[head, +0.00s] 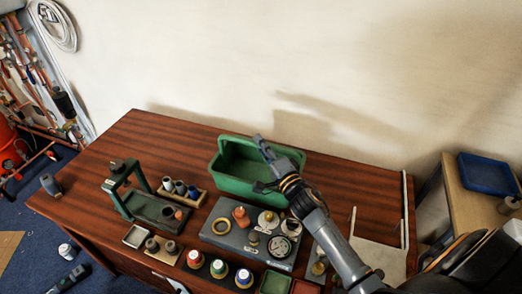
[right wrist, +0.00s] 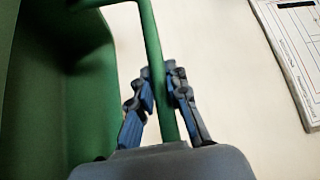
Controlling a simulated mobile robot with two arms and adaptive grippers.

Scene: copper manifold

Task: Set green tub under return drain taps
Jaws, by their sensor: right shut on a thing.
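The green tub (head: 238,185) stands on the wooden table near its back edge, by the wall. My right gripper (head: 264,150) reaches over the tub from the right. In the right wrist view, my right gripper (right wrist: 160,92) is shut on the tub's thin green rim or handle bar (right wrist: 153,45), with a blue-padded finger on each side. The tub's inside (right wrist: 60,85) shows at the left and looks empty. Copper pipework with taps (head: 30,85) is on the wall at the far left. My left gripper is not in view.
A grey tray (head: 215,238) with gauge and fittings stands in front of the tub. A green press-like stand (head: 128,195) and small bottles are to its left. A blue tray (head: 487,173) sits on a side table at right. Blue carpet (head: 30,235) lies left of the table.

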